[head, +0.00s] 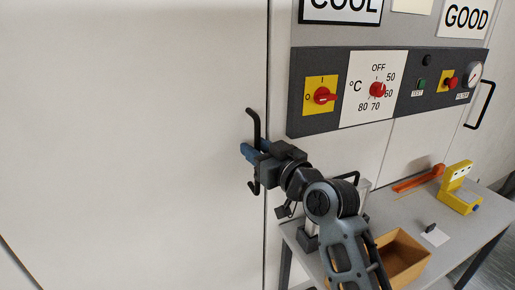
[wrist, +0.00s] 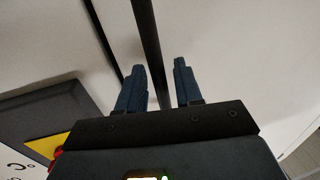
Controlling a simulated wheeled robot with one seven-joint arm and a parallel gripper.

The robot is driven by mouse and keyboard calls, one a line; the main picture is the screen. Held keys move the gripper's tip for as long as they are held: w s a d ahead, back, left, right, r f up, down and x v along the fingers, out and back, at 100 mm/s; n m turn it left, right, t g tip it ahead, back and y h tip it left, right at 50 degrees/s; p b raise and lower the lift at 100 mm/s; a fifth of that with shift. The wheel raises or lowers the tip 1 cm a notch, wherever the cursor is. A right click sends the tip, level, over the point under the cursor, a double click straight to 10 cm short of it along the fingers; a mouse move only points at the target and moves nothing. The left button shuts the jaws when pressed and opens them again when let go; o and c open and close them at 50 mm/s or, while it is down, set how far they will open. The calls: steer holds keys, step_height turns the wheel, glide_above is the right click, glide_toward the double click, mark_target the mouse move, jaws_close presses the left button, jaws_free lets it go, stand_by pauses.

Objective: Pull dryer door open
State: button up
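The dryer door (head: 130,130) is a large plain white panel filling the left of the head view. Its edge meets the control side at a narrow dark seam, and it looks shut. A black vertical bar handle (head: 253,118) stands off the door near that seam. My gripper (head: 252,151) is at the middle of the handle. In the wrist view the handle (wrist: 146,30) runs between the two blue fingers of my gripper (wrist: 160,76). The fingers are apart, with a gap showing beside the bar, wider on the right. My gripper hides the handle's middle in the head view.
A dark control panel (head: 405,100) with red knobs, buttons and a gauge is right of the seam. Below it, a grey table (head: 410,212) holds a cardboard box (head: 402,258), a yellow device (head: 460,190) and an orange tool (head: 418,180). Another black handle (head: 483,104) is far right.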

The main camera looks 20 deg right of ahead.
steer(key=shift+c, duration=0.4)
jaws_close()
